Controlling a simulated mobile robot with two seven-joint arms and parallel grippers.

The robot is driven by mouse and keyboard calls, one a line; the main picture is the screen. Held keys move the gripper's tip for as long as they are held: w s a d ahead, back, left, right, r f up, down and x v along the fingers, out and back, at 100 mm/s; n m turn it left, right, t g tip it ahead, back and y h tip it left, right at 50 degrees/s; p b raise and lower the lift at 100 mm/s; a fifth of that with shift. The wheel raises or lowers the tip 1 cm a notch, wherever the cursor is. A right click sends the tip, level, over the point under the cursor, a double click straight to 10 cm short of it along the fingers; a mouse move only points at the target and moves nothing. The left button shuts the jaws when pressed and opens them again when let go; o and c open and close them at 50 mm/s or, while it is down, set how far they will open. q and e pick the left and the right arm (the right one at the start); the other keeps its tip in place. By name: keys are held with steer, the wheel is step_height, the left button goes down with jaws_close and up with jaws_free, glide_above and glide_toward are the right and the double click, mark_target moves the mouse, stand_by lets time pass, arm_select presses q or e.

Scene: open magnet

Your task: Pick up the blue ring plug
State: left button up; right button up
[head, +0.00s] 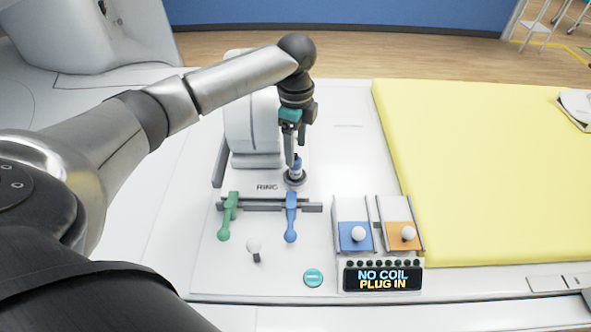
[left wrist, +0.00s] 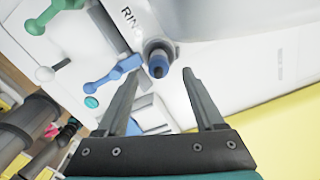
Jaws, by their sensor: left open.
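The blue ring plug (head: 296,168) stands upright in a dark round socket beside the RING label in the head view. In the left wrist view the plug (left wrist: 158,66) shows as a blue tip in a dark collar, ahead of the fingers. My left gripper (head: 293,158) is open, pointing down close to the plug. In the left wrist view my left gripper (left wrist: 162,90) has its two fingers spread wide, with nothing held between them. Whether a finger touches the plug cannot be told. My right gripper is not in view.
A green lever (head: 229,215) and a blue lever (head: 291,217) stand in front of the RING base. A white knob (head: 254,245), a teal button (head: 313,278), blue and orange slides and a display (head: 382,279) reading "NO COIL PLUG IN" lie nearer. A yellow pad (head: 480,170) covers the right.

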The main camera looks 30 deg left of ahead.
mark_target(295, 169)
arm_select(q)
steer(key=shift+s+f, duration=0.15)
steer(key=shift+f, duration=2.8)
jaws_close()
steer(key=shift+r, duration=0.1)
